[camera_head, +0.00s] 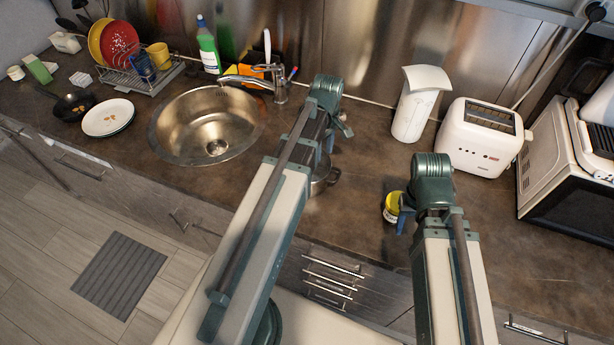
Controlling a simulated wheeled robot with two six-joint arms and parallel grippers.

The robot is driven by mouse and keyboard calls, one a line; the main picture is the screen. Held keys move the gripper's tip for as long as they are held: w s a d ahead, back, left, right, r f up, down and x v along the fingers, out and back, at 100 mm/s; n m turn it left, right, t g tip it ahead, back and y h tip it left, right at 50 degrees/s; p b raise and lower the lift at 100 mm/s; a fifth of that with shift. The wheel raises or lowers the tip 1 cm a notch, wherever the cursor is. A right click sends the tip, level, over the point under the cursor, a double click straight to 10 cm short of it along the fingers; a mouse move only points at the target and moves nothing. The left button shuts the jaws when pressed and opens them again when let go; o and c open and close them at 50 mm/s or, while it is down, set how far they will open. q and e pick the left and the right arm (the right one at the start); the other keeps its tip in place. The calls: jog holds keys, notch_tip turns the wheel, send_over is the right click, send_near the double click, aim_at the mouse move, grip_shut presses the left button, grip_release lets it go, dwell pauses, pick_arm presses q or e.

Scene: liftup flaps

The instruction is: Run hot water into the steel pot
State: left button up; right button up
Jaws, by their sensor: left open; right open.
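A steel pot (321,184) stands on the brown counter, mostly hidden behind my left arm; only part of its rounded metal side shows. The round steel sink (190,130) is set in the counter to the left and looks empty. The chrome faucet (280,84) stands behind the sink's right side, its spout reaching left over the basin. A red and blue mark (293,72) shows on its lever. My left gripper (343,127) is open, mostly hidden by its own arm, above and behind the pot. My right gripper (402,220) is open, close to a yellow can.
The yellow can (391,205) stands on the counter. A white dispenser (418,105), toaster (483,140) and microwave (565,180) stand to the right. A dish rack (140,78), pan (73,105) and plate (108,117) are left. A green bottle (207,48) stands behind the sink.

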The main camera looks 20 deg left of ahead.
aim_at(322, 167)
pick_arm(q)
jog(key=shift+a+f+b, duration=0.2)
jog(key=shift+f+b, duration=2.45)
pick_arm(e)
jog(key=shift+f, duration=2.65)
pick_arm(q)
jog(key=shift+r, duration=0.1)
pick_arm(e)
jog(key=shift+r, duration=0.1)
pick_arm(q)
grip_shut()
